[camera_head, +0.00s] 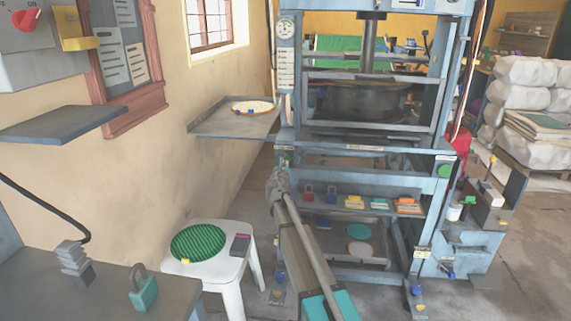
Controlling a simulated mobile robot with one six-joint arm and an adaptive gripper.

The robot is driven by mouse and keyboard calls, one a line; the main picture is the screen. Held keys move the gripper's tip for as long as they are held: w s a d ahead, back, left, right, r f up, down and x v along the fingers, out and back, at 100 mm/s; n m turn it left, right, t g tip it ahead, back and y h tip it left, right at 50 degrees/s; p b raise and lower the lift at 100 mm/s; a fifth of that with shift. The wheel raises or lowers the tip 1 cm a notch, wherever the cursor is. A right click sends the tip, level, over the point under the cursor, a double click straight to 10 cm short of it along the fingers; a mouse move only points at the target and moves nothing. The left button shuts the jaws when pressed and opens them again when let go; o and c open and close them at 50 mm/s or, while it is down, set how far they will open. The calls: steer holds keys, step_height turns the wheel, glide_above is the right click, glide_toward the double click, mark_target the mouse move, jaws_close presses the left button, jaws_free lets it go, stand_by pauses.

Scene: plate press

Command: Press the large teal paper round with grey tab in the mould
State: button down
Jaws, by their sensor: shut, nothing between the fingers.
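The blue-grey press (366,145) stands in the middle, with a dark round mould (370,101) between its posts. The inside of the mould cannot be seen. My arm reaches up from the bottom of the picture to the left front post. My gripper (282,168) is shut and empty at a green button on that post; its fingertips are small and partly hidden, and I cannot tell whether they touch.
A white stool (224,262) with a green ribbed round (198,243) stands left of my arm. A side shelf (215,128) holds a pale plate (252,107). Padlocks and small stacks sit on the press's front shelf (370,208). A grey bench (95,290) fills the lower left.

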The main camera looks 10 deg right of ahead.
steer(key=v, duration=1.2)
steer(key=s+d+f+m+g+h, duration=0.1)
steer(key=s+d+f+m+g, duration=0.45)
steer(key=s+m, duration=0.35)
steer(key=s+d+f+m+g+h, duration=0.1)
steer(key=s+d+f+m+g, duration=0.45)
steer(key=m, duration=0.55)
steer(key=s+a+f+m+g+y, duration=0.35)
steer(key=s+m, duration=0.25)
steer(key=s, duration=0.4)
steer(key=s+a+f+m+g+y, duration=0.35)
steer(key=s+m, duration=0.25)
steer(key=s, duration=0.3)
step_height(320, 180, up, 37)
steer(key=p, duration=3.7)
steer(key=shift+s+a+t+y, duration=0.3)
steer(key=shift+s+a+t, duration=0.1)
steer(key=shift+a, duration=0.1)
